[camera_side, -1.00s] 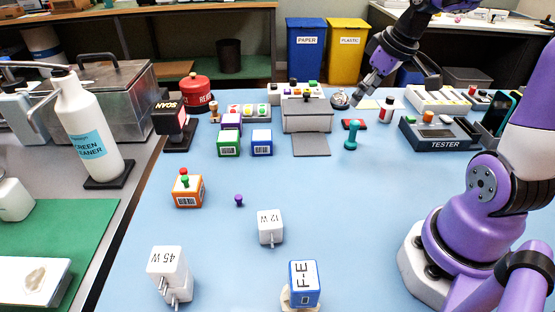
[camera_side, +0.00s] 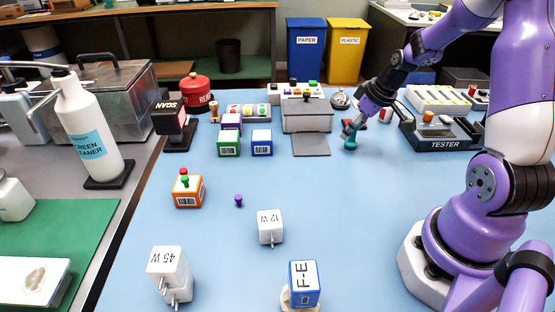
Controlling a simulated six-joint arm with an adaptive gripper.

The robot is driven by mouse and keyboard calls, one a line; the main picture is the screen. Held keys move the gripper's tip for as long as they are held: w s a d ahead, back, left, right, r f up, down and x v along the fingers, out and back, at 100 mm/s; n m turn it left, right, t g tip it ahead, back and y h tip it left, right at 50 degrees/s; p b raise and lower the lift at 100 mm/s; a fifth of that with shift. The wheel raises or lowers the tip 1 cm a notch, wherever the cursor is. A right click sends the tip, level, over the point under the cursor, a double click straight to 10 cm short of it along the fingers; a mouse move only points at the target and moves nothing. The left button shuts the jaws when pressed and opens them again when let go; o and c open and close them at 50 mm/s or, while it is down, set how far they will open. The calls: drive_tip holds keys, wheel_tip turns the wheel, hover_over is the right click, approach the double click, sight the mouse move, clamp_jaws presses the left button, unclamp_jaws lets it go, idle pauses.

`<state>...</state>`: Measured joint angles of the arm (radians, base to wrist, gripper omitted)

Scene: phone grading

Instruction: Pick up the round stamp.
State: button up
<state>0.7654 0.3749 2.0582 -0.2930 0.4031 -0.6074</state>
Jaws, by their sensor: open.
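A teal piece with a round base and an upright handle, which looks like the round stamp (camera_side: 350,146), stands on the blue table right of the printer. My gripper (camera_side: 350,131) is open and points down and to the left at its top. The fingers overlap the upper part of the handle and hide some of it. I cannot tell whether they touch it. The stamp's lower part and base still show and look upright on the table.
A red pad (camera_side: 357,122) lies just behind the gripper. The grey printer (camera_side: 307,117) is to the left, and a red-and-white bottle (camera_side: 386,112) and the tester (camera_side: 440,138) are to the right.

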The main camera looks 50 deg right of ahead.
clamp_jaws()
drive_tip(key=shift+r, duration=0.1)
